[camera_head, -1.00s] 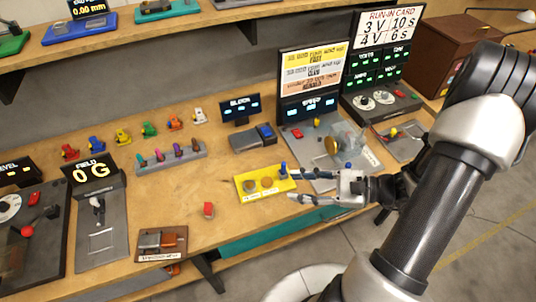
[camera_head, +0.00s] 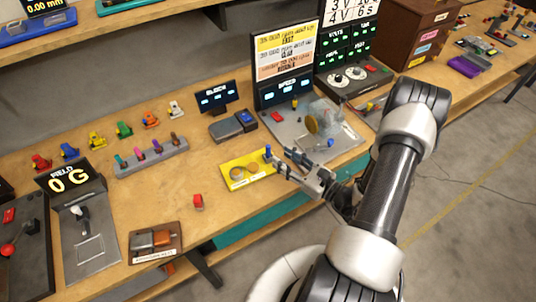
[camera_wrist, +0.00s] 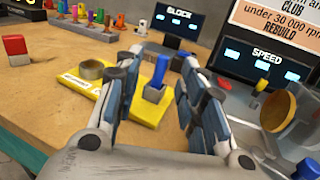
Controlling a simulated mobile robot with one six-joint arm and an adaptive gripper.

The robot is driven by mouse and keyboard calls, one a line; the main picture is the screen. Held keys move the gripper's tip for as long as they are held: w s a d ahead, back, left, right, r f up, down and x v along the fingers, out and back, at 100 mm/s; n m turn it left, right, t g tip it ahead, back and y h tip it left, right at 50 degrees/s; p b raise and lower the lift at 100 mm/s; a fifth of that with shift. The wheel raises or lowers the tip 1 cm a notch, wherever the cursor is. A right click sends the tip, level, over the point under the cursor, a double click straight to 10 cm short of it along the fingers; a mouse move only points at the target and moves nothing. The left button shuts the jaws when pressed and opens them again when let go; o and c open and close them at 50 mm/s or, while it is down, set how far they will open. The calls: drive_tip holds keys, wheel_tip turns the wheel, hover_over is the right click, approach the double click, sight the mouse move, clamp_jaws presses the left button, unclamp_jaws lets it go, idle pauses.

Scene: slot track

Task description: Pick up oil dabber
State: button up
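The oil dabber (camera_head: 267,151) appears to be the blue upright stick at the right end of the yellow tray (camera_head: 234,184). In the wrist view the blue dabber (camera_wrist: 159,72) stands in a small grey holder (camera_wrist: 154,94) on the yellow tray (camera_wrist: 140,135). My gripper (camera_head: 279,159) is open beside the tray's right end, its fingers pointing at the dabber. In the wrist view my gripper (camera_wrist: 157,70) has one finger on each side of the dabber in the picture, with gaps on both sides. I cannot tell whether the fingertips reach past it.
A speed stand (camera_head: 310,135) with a clear cover and a brass disc is close to the right. A block unit (camera_head: 233,125) stands behind the tray. Bare wood (camera_head: 185,185) is free left of the tray.

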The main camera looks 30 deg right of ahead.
sight(268, 145)
drive_tip(key=b+x, duration=0.1)
drive_tip(key=x, duration=0.7)
drive_tip(key=shift+w+d+f+b, duration=0.1)
drive_tip(key=shift+d+b, duration=0.1)
drive_tip(key=shift+b, duration=0.2)
drive_tip(key=shift+c, duration=0.6)
clamp_jaws()
